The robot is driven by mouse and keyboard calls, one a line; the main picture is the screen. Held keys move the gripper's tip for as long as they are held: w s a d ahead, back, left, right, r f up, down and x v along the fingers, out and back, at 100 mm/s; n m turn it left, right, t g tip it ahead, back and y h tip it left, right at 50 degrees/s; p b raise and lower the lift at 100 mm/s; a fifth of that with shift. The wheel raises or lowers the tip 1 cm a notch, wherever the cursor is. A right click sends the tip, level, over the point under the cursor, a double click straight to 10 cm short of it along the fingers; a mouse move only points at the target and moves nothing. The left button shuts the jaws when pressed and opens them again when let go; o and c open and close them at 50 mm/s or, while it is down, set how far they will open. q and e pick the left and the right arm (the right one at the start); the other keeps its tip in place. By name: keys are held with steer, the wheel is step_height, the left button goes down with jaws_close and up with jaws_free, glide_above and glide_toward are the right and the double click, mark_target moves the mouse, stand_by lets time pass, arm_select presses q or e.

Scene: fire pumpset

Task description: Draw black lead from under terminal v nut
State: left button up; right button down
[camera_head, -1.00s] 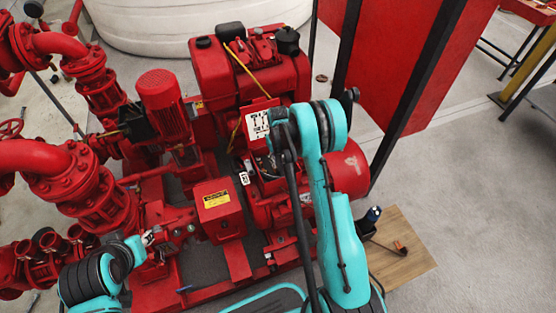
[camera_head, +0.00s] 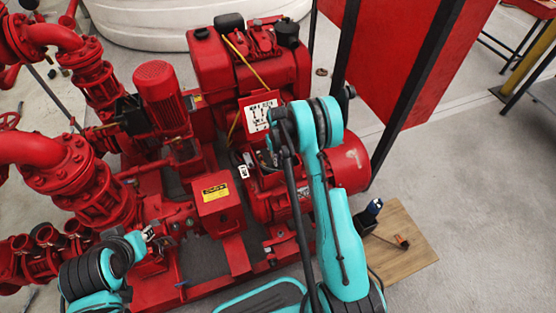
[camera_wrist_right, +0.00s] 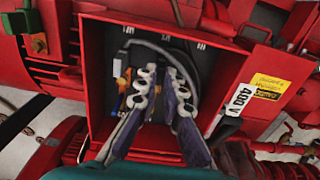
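The open red terminal box (camera_wrist_right: 92,75) fills the middle of the right wrist view, with stud labels along the top of its grey interior. A dark lead (camera_wrist_right: 152,45) arcs across the upper part of the box. I cannot tell whether it is the black lead under terminal V; the V nut is not clearly seen. My right gripper (camera_wrist_right: 161,80) reaches into the box, its two fingertips apart with a small gap, close below the lead. My left gripper (camera_head: 149,233) is at the lower left, small and unclear.
A white label sheet (camera_head: 258,115) stands behind the box. A "400 V" tag (camera_wrist_right: 239,98) is at the box's right side. Red pipework and a pump motor (camera_head: 163,95) crowd the left. A wooden board (camera_head: 405,245) with tools lies on the floor at right.

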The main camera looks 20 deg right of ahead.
steer(key=shift+s, duration=0.25)
steer(key=shift+s+a, duration=0.1)
steer(key=shift+s, duration=0.95)
steer(key=shift+r, duration=0.1)
step_height(320, 180, up, 10)
steer(key=p, duration=0.5)
stand_by(0.5)
